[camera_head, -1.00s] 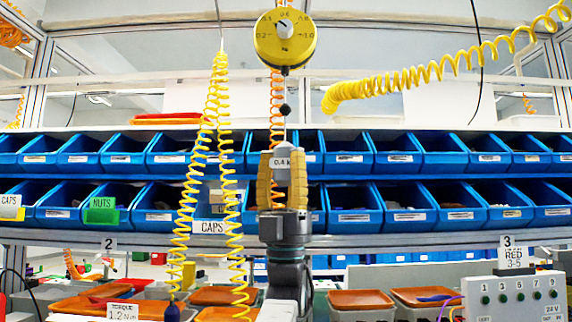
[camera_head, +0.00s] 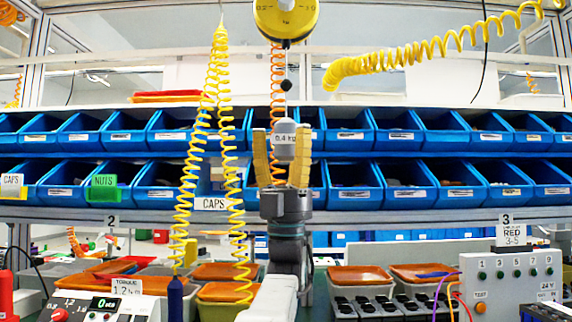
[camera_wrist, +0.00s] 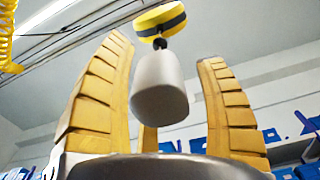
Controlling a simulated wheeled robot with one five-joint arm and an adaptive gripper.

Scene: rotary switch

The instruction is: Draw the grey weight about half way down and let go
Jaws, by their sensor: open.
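The grey weight (camera_head: 284,150), labelled 0.4 kg, hangs on a thin cord below the round yellow dial scale (camera_head: 284,17). A small dark ball sits on the cord above the weight. My gripper (camera_head: 282,129) is open, its yellow fingers spread to the left and right of the weight. In the wrist view the weight (camera_wrist: 158,88) hangs between the open fingers of my gripper (camera_wrist: 165,50), with visible gaps on both sides. A further finger shows partly behind the weight. The weight's lower end is above the palm. The dial's upper part is cut off in the head view.
Two rows of blue bins (camera_head: 400,183) stand behind. A yellow coiled hose (camera_head: 190,180) hangs close on the left; another (camera_head: 430,62) stretches across the upper right. Orange-lidded boxes, a torque unit (camera_head: 95,306) and a switch panel (camera_head: 510,285) stand low in front.

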